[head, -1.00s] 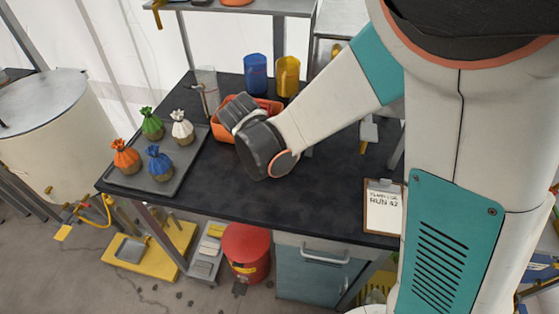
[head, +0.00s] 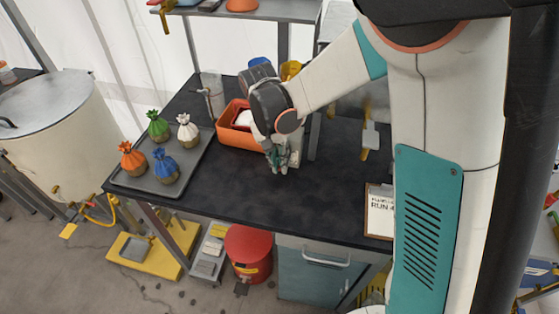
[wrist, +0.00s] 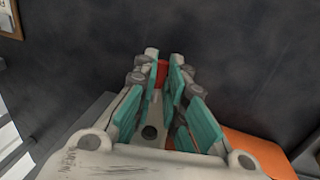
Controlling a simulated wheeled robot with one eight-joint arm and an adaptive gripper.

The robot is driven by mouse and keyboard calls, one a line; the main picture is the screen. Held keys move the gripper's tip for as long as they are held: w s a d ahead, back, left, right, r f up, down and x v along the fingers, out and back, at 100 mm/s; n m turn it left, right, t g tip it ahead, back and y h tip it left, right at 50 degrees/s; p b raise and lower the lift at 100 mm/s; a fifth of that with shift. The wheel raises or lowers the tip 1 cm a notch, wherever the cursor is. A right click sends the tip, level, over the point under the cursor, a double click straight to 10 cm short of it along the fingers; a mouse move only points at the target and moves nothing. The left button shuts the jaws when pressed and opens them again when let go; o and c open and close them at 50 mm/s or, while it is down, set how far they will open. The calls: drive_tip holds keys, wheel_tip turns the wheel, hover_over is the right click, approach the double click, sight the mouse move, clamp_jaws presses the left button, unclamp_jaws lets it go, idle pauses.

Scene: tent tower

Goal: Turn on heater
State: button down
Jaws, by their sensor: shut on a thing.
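My gripper (head: 283,166) is low over the dark worktable, just right of the orange bin (head: 229,131). In the wrist view, its teal-padded fingers (wrist: 163,66) are closed on a small red thing (wrist: 162,73). Most of that thing is hidden between the fingers, so I cannot tell what it is or whether it is fixed to something. I cannot clearly make out a heater. A large pale vat (head: 58,125) with a metal lid stands left of the table, with yellow piping (head: 98,212) low on its side.
A grey tray (head: 125,180) holds several tied pouches at the table's left. A clear cylinder (head: 212,95) stands behind, and a blue cup (head: 259,63) and yellow jug (head: 290,69) are partly hidden by my arm. A clipboard (head: 379,215) lies at right. The table's front middle is clear.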

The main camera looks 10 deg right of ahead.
drive_tip(key=shift+w+r+g, duration=0.1)
drive_tip(key=shift+r+g, duration=0.05)
drive_tip(key=shift+g, duration=0.35)
drive_tip(key=c, duration=1.7)
unclamp_jaws()
drive_tip(key=shift+o, duration=0.2)
drive_tip(key=shift+r, duration=0.1)
drive_tip(key=v, duration=1.1)
drive_tip(key=shift+d+r, duration=0.15)
drive_tip(key=shift+r, duration=0.25)
drive_tip(key=shift+w, duration=0.1)
